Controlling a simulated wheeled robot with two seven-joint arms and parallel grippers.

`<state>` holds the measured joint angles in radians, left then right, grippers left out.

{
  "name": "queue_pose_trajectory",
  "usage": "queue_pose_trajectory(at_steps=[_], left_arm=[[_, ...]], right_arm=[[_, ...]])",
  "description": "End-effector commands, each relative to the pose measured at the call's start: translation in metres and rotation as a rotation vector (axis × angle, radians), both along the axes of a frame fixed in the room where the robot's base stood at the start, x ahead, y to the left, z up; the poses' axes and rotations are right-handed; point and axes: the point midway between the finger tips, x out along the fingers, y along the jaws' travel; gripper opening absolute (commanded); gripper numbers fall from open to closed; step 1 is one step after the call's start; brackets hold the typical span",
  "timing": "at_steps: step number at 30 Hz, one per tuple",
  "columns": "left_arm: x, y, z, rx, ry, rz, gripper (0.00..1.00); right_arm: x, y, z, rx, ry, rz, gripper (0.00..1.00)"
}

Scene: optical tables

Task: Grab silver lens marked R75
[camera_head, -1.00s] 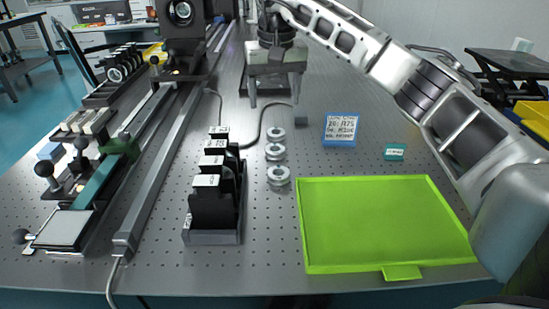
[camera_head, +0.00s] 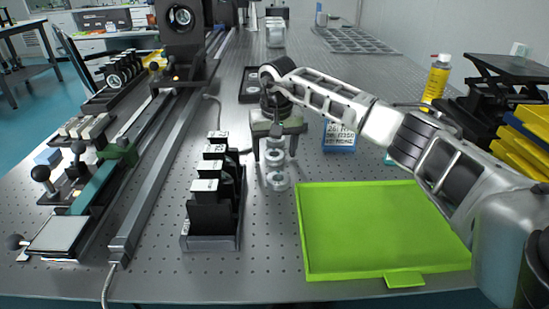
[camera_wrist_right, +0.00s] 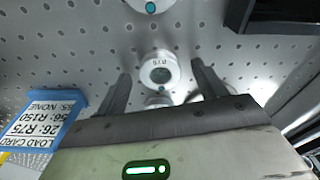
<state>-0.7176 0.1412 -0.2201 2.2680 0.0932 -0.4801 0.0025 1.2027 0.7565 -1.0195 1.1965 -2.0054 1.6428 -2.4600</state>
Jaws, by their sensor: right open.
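Three silver lenses stand in a row on the table. In the wrist view the lens marked R75 (camera_wrist_right: 160,72) lies between my finger tips, with its label upside down. It appears to be the middle lens (camera_head: 274,156) in the head view. My right gripper (camera_head: 274,150) is open and empty, pointing down over the far part of the row; its fingers (camera_wrist_right: 160,75) also show in the wrist view. The nearest lens (camera_head: 277,181) stands clear of the gripper. The farthest lens (camera_wrist_right: 157,101) is partly hidden by the gripper. My left gripper is not in view.
A black rack (camera_head: 214,205) with labelled holders stands left of the lenses. A green tray (camera_head: 380,230) lies to the right. A blue-framed load card (camera_head: 339,138) stands beyond it, partly behind my arm. A black tray (camera_head: 252,73) is farther back.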

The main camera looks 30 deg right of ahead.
Motion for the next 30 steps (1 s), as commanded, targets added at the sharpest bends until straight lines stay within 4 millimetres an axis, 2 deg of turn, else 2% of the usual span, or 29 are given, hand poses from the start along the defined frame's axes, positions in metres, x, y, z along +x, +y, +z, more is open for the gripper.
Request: queue_pose_trajectory(at_steps=[7, 12, 23, 26, 30], left_arm=[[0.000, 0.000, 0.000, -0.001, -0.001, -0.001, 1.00], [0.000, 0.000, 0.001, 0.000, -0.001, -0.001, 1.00], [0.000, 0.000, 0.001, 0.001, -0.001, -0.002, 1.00], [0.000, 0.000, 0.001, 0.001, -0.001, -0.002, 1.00], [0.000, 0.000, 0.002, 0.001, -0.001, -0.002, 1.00]], right_arm=[[0.001, 0.000, -0.001, 0.001, -0.001, 0.000, 0.70], [0.000, 0.000, -0.001, 0.001, -0.001, 0.000, 0.23], [0.001, 0.000, 0.001, 0.000, -0.002, 0.000, 0.21], [0.001, 0.000, 0.007, 0.001, -0.003, 0.000, 0.21], [0.001, 0.000, 0.026, 0.000, -0.005, 0.000, 0.21]])
